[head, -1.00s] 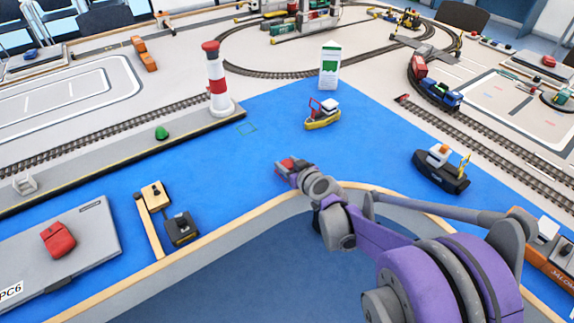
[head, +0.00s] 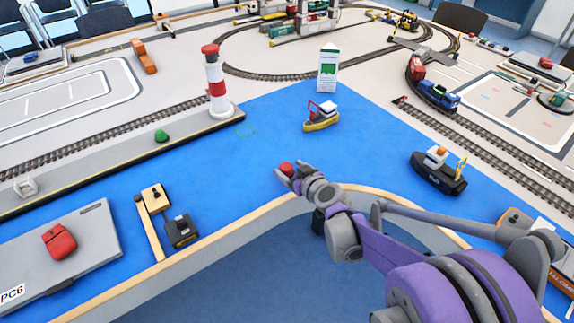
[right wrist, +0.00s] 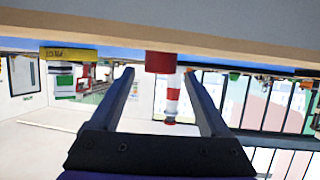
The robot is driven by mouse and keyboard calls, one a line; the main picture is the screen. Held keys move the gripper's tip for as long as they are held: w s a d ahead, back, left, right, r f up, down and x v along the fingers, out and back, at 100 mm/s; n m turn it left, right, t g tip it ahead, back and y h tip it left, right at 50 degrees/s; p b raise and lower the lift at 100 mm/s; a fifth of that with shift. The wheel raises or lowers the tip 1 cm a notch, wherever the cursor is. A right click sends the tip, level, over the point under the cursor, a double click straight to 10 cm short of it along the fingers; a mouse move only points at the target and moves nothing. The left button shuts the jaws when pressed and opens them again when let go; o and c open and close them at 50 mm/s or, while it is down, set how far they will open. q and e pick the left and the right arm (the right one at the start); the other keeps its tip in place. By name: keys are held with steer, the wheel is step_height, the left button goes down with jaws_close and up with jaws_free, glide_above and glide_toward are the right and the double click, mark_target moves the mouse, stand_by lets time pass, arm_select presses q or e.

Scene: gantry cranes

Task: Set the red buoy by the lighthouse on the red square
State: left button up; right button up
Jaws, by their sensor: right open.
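The red buoy (head: 286,168) stands on the blue water sheet near its front edge. My right gripper (head: 288,172) is open, with its fingers on either side of the buoy. In the right wrist view, the buoy (right wrist: 160,62) shows upside down between the spread fingers (right wrist: 161,80). The red-and-white lighthouse (head: 214,85) stands on the quay end. My left gripper is out of view.
A yellow and white boat (head: 321,117) and a black tug (head: 438,171) sit on the blue. A green buoy (head: 161,135) is on the quay. The blue between buoy and outline is clear.

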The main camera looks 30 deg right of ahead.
steer(key=d+p+v, duration=0.1)
steer(key=p+v, duration=0.1)
steer(key=v, duration=0.7)
steer(key=s+a+f+n+g+y, duration=0.1)
steer(key=s+a+g+y, duration=0.15)
steer(key=a, duration=0.35)
steer(key=s+a+f+g+y, duration=0.1)
steer(key=s+a+f, duration=0.1)
steer(key=s+a, duration=0.3)
steer(key=s+a+f+g+h, duration=0.1)
steer(key=s+a+g, duration=0.1)
steer(key=s, duration=0.4)
steer(key=s+a+f+g+h, duration=0.1)
steer(key=s+a+f+g, duration=0.1)
steer(key=s, duration=0.4)
steer(key=shift+s+a+f+g+h, duration=0.15)
steer(key=shift+s+f+g+h, duration=0.15)
steer(key=shift+g, duration=0.25)
